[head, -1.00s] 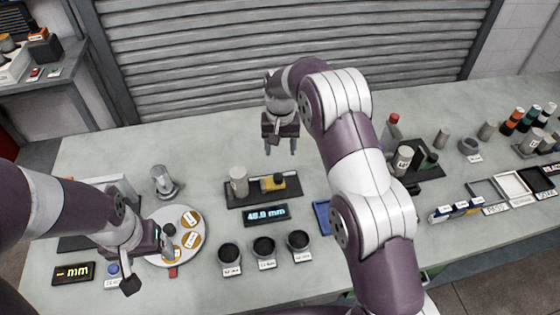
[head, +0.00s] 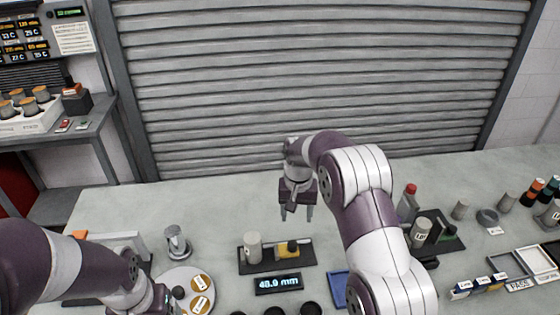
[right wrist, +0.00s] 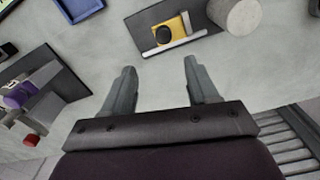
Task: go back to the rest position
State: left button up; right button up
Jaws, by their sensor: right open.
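My right gripper (head: 297,212) is open and empty, above the table behind the black tray with the yellow block. It also shows in the right wrist view (right wrist: 160,85), its two grey fingers apart with bare table between them. My left arm comes in from the left in the head view. It reaches down near the round white plate (head: 172,280), and its fingertips are cut off by the bottom edge of the picture.
A display (head: 278,284) reads about 48.9 mm. Bottles, cylinders and small trays crowd the right side. A roller shutter (head: 320,80) stands behind the table. The table's back strip is clear.

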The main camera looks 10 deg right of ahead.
jog(key=shift+w, duration=0.1)
jog(key=s+d+r+n, duration=0.1)
jog(key=s+d+r, duration=0.1)
jog(key=s, duration=1.1)
jog(key=s+d+r+n+t, duration=0.1)
jog(key=s+d+r, duration=0.1)
jog(key=s, duration=1.2)
jog(key=shift+d+r+n, duration=0.15)
jog(key=shift+r+n, duration=0.15)
jog(key=shift+r, duration=0.3)
jog(key=shift+s, duration=0.25)
